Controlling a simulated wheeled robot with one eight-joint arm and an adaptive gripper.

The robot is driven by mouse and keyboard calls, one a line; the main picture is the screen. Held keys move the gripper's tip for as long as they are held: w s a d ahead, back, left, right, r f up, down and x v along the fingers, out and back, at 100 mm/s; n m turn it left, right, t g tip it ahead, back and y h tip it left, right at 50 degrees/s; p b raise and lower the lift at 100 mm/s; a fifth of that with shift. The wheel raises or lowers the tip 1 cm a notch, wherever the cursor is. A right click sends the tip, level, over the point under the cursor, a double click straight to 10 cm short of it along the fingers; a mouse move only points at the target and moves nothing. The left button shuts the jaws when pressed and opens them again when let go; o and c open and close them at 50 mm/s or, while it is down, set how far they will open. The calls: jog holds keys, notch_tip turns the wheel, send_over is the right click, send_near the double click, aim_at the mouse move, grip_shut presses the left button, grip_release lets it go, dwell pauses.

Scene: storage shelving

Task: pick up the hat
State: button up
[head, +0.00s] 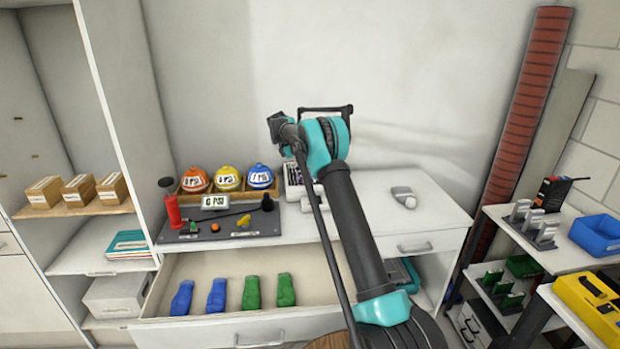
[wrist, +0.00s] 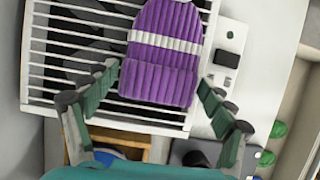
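A purple ribbed knit hat (wrist: 160,88) with a white stripe lies on a white slatted rack (wrist: 48,62) in the wrist view. My gripper (wrist: 158,78) is open, with one dark green finger on each side of the hat's wide end. I see no clear grip on the hat, and cannot tell whether either finger touches it. In the head view my arm reaches over the desk (head: 420,228), and I cannot make out the hat there. A small white slatted piece (head: 296,186) shows partly behind my arm.
An open drawer (head: 225,325) holds blue and green items. Shelves stand left; a cart with a blue bin (head: 597,235) stands right. The desk's right part is mostly clear.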

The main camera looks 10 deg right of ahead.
jog(key=c, duration=0.7)
jog(key=shift+r, duration=0.1)
